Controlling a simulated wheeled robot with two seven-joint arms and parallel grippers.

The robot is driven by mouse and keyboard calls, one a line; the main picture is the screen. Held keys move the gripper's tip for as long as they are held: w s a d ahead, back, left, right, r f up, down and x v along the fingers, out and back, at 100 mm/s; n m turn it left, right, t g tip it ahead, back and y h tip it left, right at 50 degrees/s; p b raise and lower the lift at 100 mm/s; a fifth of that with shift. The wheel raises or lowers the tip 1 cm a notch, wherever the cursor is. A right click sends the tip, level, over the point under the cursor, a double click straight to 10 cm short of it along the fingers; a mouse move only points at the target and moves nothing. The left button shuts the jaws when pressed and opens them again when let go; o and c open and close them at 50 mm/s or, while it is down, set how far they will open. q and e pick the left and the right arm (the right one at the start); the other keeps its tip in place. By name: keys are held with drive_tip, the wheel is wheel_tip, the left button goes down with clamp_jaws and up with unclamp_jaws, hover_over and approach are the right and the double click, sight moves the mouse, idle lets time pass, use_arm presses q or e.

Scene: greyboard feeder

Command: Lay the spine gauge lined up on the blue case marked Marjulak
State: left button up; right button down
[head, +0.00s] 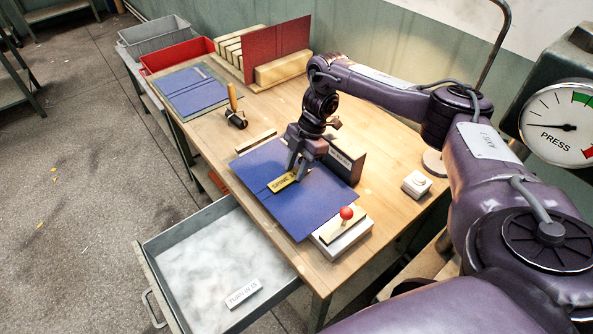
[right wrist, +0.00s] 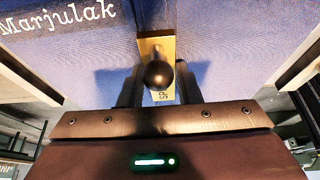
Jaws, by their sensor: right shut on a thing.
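The spine gauge (head: 283,182) is a short yellow strip with dark lettering and a round black knob (right wrist: 158,74). My right gripper (head: 297,175) is shut on it over the middle of the blue case (head: 315,208). The right wrist view shows the knob between the two fingers, and white "Marjulak" lettering on the blue case (right wrist: 215,35). The gauge runs roughly along the narrow spine strip between the blue panels. Whether it touches the case or hangs just above is unclear. The fingers hide part of it. My left gripper is not in view.
Another blue case (head: 190,92) lies at the far left end of the table. A wooden-handled roller (head: 234,108), a dark block (head: 347,160), a red-knobbed block (head: 344,224) and a white button box (head: 417,183) stand around. An open drawer (head: 205,260) juts out in front.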

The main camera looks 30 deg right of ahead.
drive_tip(key=c, duration=1.1)
unclamp_jaws()
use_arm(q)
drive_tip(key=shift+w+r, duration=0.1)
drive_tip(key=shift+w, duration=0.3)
use_arm(e)
drive_tip(key=shift+o, duration=0.2)
drive_tip(key=shift+r, duration=0.25)
use_arm(q)
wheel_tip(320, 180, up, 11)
drive_tip(key=p, duration=1)
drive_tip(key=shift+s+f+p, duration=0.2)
drive_tip(key=shift+p, duration=0.1)
use_arm(e)
drive_tip(key=v, duration=1.1)
drive_tip(key=shift+d+r, duration=0.25)
drive_tip(key=shift+r, duration=0.05)
drive_tip(key=shift+s+f, duration=0.1)
drive_tip(key=shift+f, duration=0.05)
